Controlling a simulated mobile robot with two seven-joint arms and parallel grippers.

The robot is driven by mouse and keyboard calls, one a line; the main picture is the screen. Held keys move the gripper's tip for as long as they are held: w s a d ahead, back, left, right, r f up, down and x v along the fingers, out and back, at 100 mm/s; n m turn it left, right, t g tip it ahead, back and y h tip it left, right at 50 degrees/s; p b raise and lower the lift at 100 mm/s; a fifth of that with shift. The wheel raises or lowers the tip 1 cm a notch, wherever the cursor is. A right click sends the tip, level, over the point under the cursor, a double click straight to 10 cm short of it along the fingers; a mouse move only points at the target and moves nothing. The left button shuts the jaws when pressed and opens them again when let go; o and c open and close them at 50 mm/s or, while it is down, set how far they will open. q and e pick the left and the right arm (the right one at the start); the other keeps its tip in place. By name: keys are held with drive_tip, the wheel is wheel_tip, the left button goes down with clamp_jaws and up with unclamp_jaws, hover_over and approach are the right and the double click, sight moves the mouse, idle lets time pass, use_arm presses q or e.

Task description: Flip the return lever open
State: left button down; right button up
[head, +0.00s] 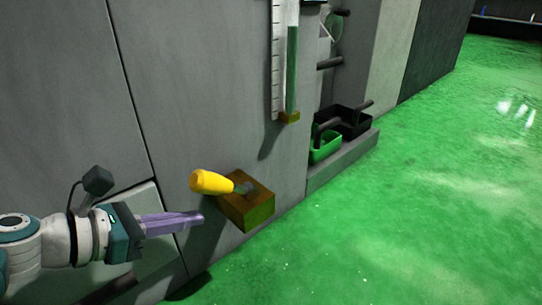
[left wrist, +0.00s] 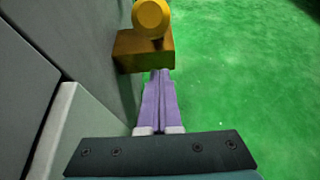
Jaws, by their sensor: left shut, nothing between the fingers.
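The return lever (head: 212,182) has a yellow handle and sticks out to the left from a brown block (head: 248,208) on the grey machine wall. In the left wrist view, the lever's round yellow end (left wrist: 151,17) shows at the top, in front of the brown block (left wrist: 143,53). My left gripper (head: 200,217) has purple fingers, shut and empty. In the head view its tips are just below and left of the handle, and appear apart from it. In the left wrist view the fingertips (left wrist: 160,73) appear just below the block; contact cannot be told. My right gripper is not in view.
A sight gauge (head: 291,60) with a scale is mounted on the wall above and right of the block. A green bin (head: 325,146) and a black bin (head: 355,122) stand on a grey ledge further right. The green floor (head: 420,210) on the right is clear.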

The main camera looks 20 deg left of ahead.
sight(226, 187)
use_arm(q)
drive_tip(key=shift+w+d+r, duration=0.15)
drive_tip(key=shift+w+r, duration=0.3)
drive_tip(key=shift+r, duration=0.2)
drive_tip(key=shift+w+d+r, duration=0.15)
drive_tip(key=shift+w+r, duration=0.25)
drive_tip(key=shift+r, duration=0.25)
